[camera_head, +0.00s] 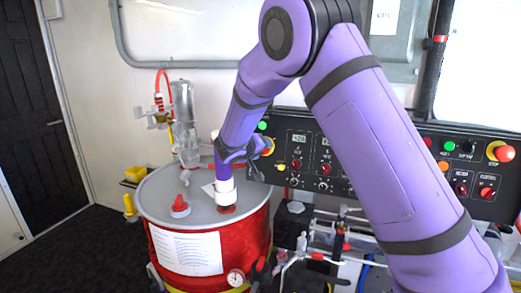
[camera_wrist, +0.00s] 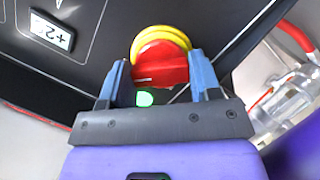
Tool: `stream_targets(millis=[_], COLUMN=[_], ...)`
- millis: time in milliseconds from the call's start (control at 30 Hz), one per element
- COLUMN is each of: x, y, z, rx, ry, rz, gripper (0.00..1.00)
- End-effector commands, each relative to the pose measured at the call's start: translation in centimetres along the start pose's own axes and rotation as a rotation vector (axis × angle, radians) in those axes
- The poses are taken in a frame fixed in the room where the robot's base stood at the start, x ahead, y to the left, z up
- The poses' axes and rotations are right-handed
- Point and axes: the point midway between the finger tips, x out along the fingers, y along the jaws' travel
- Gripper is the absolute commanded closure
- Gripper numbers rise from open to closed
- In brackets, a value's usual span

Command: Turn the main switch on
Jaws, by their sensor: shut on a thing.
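The main switch is a red rotary knob (camera_wrist: 160,66) on a yellow round base (camera_wrist: 158,38), in the middle of the wrist view. My gripper (camera_wrist: 157,62) has its two blue fingers on either side of the red knob and is shut on it. A white mark shows on the knob's face. A green light (camera_wrist: 145,99) glows beside the switch. In the head view my gripper (camera_head: 262,158) is at the left end of the black control panel (camera_head: 345,187). There it largely hides the switch, with only a bit of yellow-orange (camera_head: 268,145) showing.
A red drum (camera_head: 253,235) with a grey lid stands below and left of my gripper, close to my arm. A red knob on yellow (camera_head: 500,151) sits at the panel's right end. Pipes and valves (camera_head: 330,240) lie below the panel.

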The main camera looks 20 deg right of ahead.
Motion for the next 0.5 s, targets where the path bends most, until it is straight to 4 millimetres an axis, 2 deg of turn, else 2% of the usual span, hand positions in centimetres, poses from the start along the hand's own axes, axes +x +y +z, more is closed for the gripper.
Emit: stream_targets(millis=[267,300,400,500], x=[-0.06,-0.06,-0.05,-0.04], y=[-0.13,-0.13,-0.1,-0.08], z=[0.06,0.06,0.05,0.03], rx=[0.0,0.0,0.0,0.0], ry=[-0.001,-0.001,-0.001,0.0], rz=[-0.003,-0.003,-0.002,-0.002], gripper=[0.66,0.36,0.17,0.17])
